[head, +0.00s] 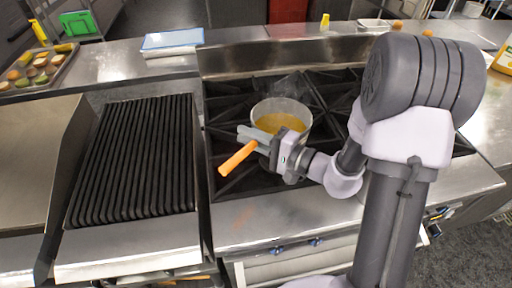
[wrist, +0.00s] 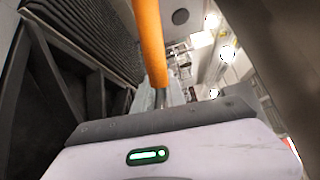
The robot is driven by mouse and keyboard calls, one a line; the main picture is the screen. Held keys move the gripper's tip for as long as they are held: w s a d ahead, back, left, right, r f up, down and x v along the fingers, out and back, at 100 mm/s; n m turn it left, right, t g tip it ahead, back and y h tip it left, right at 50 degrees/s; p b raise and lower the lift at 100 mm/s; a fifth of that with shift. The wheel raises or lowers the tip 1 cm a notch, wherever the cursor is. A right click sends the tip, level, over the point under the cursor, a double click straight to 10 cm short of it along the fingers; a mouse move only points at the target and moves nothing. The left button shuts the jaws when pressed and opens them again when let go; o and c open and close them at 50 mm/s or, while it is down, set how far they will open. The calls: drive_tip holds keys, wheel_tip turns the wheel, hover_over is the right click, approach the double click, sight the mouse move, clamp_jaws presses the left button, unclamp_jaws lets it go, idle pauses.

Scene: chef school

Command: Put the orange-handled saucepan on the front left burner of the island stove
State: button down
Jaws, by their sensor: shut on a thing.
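The saucepan (head: 282,106) has a pale metal body, yellow-orange contents and an orange handle (head: 238,159) pointing toward the front left. It is upright over the left side of the island stove (head: 228,112), toward the middle of the black grates. I cannot tell whether its base touches the grate. My gripper (head: 256,140) comes from the right and is shut on the saucepan near the handle. The front left burner (head: 232,182) is partly covered by the handle and my gripper. In the wrist view the orange handle (wrist: 150,42) runs down toward the gripper; the pan body is not clear there.
A ribbed black grill (head: 135,155) lies left of the stove, with a flat griddle (head: 35,140) beyond it. Stove knobs (head: 298,245) line the front.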

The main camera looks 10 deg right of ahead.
drive_tip(key=shift+f+b, duration=0.7)
drive_tip(key=shift+f, duration=1.7)
drive_tip(key=c, duration=1.4)
unclamp_jaws()
drive_tip(key=shift+s+d, duration=0.15)
drive_tip(key=p+v, duration=0.1)
drive_tip(key=v, duration=1)
drive_tip(key=shift+s+d, duration=0.15)
drive_tip(key=shift+s, duration=0.05)
